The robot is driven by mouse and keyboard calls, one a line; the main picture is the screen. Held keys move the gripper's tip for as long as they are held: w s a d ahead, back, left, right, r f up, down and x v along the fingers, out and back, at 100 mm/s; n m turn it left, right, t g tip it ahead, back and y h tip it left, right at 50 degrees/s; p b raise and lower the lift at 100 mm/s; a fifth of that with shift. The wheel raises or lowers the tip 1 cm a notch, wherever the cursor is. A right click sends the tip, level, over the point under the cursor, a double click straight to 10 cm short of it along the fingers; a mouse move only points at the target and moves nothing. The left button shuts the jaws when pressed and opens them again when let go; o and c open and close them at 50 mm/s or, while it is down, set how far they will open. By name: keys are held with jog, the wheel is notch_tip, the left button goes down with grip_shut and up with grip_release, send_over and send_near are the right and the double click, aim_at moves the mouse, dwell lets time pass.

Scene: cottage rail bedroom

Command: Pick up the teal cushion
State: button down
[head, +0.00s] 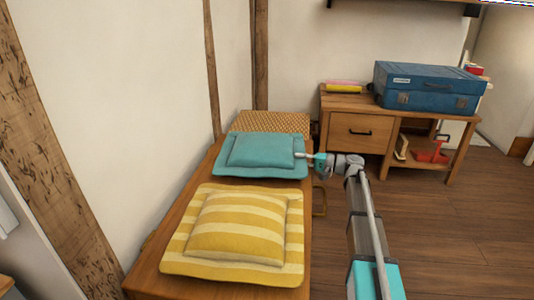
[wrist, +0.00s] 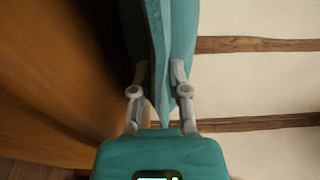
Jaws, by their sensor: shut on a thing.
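The teal cushion (head: 262,150) lies on the wooden bench (head: 146,276), with a flat wide border around a raised middle. It also shows in the wrist view (wrist: 160,45), edge-on between the fingers. My gripper (head: 302,156) is at the cushion's right edge in the head view. In the wrist view my gripper (wrist: 159,92) is shut on the cushion's edge, one finger on each side. The cushion appears to be at bench level; I cannot tell whether it is lifted.
A yellow striped cushion (head: 236,228) lies on the bench nearer to me. A woven wicker item (head: 272,122) is at the bench's far end. A wooden desk (head: 356,134) with a blue case (head: 428,88) stands at the back right. The wooden floor (head: 470,240) at right is clear.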

jog(key=shift+r, duration=0.15)
notch_tip(320, 180, up, 2)
jog(key=shift+p, duration=1.2)
jog(key=s+r+p, duration=0.1)
jog(key=r+p, duration=0.1)
jog(key=s+a+r+p, duration=0.1)
jog(key=s+r+p, duration=0.1)
jog(key=r+p, duration=0.1)
jog(key=s+a+r+p, duration=0.1)
jog(key=s+r+p, duration=0.1)
jog(key=shift+a+r, duration=0.1)
jog(key=shift+r, duration=0.15)
jog(key=s+a+r+p, duration=0.3)
jog(key=s, duration=0.4)
jog(key=shift+s+a+p, duration=0.3)
jog(key=shift+s, duration=0.1)
jog(key=shift+r, duration=0.2)
